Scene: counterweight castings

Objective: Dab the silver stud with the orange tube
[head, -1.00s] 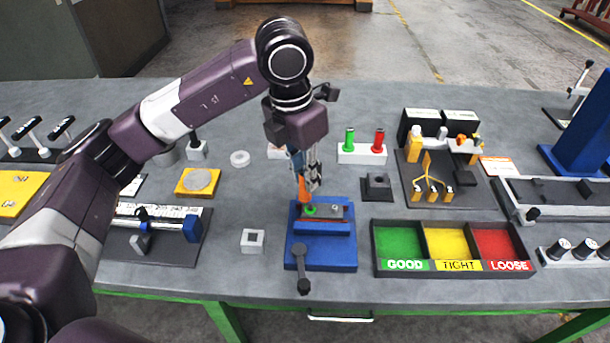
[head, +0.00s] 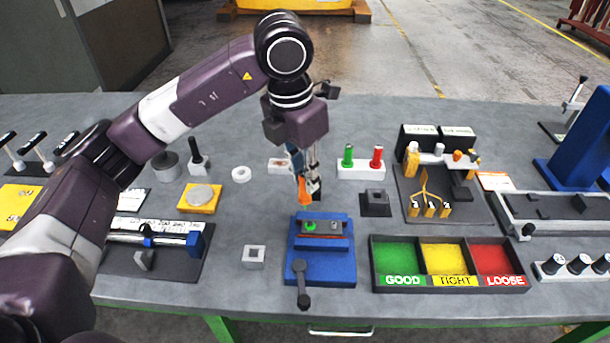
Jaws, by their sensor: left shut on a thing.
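My left gripper (head: 309,178) is shut on the orange tube (head: 304,194), which points down. The tube's tip is above the back of the blue fixture (head: 322,267) and appears apart from it. A grey block with a reddish strip sits in the fixture. On the block, a bright green spot (head: 310,227) shows at the left, and the small silver stud (head: 334,226) shows at the right. The tube is up and to the left of the silver stud. My right gripper is not in view.
A black tray (head: 450,289) with green, yellow and red compartments stands right of the fixture. A small grey square block (head: 254,257) stands at its left. Behind is a white holder (head: 361,172) with green and red pegs. A black socket block (head: 376,203) sits nearby.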

